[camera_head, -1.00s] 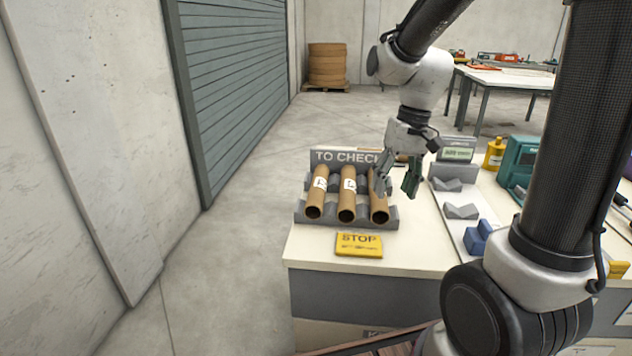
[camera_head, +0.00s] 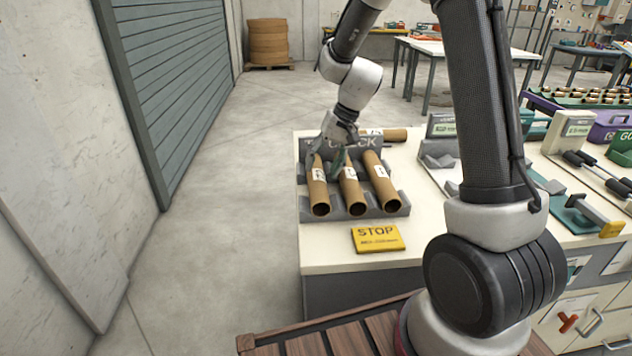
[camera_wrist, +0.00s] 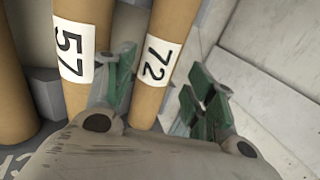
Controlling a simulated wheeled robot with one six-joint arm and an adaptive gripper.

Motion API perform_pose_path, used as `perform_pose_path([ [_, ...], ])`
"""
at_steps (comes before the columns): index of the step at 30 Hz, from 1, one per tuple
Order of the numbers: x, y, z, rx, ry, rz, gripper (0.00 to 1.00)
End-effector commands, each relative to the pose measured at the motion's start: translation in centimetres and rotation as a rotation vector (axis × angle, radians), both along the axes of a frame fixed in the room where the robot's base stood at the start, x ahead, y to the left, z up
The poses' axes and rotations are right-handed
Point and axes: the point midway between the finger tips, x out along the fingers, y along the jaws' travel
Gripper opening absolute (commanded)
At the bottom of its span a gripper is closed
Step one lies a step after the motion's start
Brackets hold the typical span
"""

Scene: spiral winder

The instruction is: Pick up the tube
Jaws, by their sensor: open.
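Three brown cardboard tubes lie side by side in a grey rack (camera_head: 396,200) marked CHECK. They are the left tube (camera_head: 319,190), the middle tube (camera_head: 352,192) and the right tube (camera_head: 383,187), each with a white label. My gripper (camera_head: 326,160) is open and points down over the left tube at the rack's back. In the wrist view its green-padded fingers stand either side of the tube labelled 72 (camera_wrist: 162,60), and a tube labelled 57 (camera_wrist: 88,30) lies beyond the left finger. I cannot tell whether the fingers touch a tube.
A yellow STOP sign (camera_head: 377,238) lies in front of the rack on the white table (camera_head: 330,252). Another brown tube (camera_head: 394,134) lies behind the rack. Grey holders (camera_head: 440,150) stand to the right. Open floor lies left of the table.

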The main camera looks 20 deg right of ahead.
Motion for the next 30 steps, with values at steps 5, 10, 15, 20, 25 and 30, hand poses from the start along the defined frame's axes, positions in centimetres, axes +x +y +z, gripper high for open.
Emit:
perform_pose_path([
  [5,0.4,0.8,-2.8,0.000,0.004,0.001,0.55],
  [10,0.5,1.2,-3.9,0.000,0.001,-0.001,0.55],
  [15,0.5,1.2,-3.9,0.000,0.001,-0.001,0.55],
  [20,0.5,1.2,-3.9,0.000,0.001,-0.001,0.29],
  [25,0.5,1.2,-3.9,0.000,0.001,-0.001,0.19],
  [30,0.5,1.2,-3.8,0.000,0.001,-0.001,0.19],
])
